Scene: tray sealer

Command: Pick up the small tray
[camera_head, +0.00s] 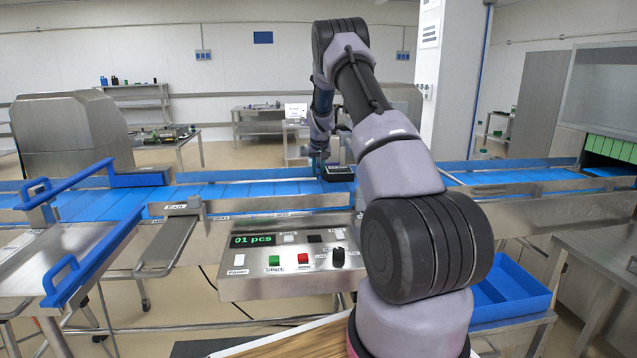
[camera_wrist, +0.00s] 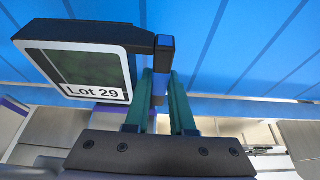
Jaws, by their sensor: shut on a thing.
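The small tray (camera_head: 339,172) is black and sits at the blue conveyor, just right of my gripper (camera_head: 319,164) in the head view. In the wrist view the small tray (camera_wrist: 82,68) shows at upper left, with a black rim, a clear top over green contents and a "Lot 29" label. My gripper (camera_wrist: 165,85) has teal fingers, closed at the tray's right edge by a dark piece with a blue end. The exact contact is partly hidden. I cannot tell whether the tray is clear of the belt.
The blue conveyor (camera_head: 245,190) runs left to right with metal side rails. A control panel (camera_head: 290,258) reading "01 pcs" stands in front. Blue guide bars (camera_head: 62,190) stand at the left. A blue bin (camera_head: 512,290) is at lower right. The belt left of my gripper is clear.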

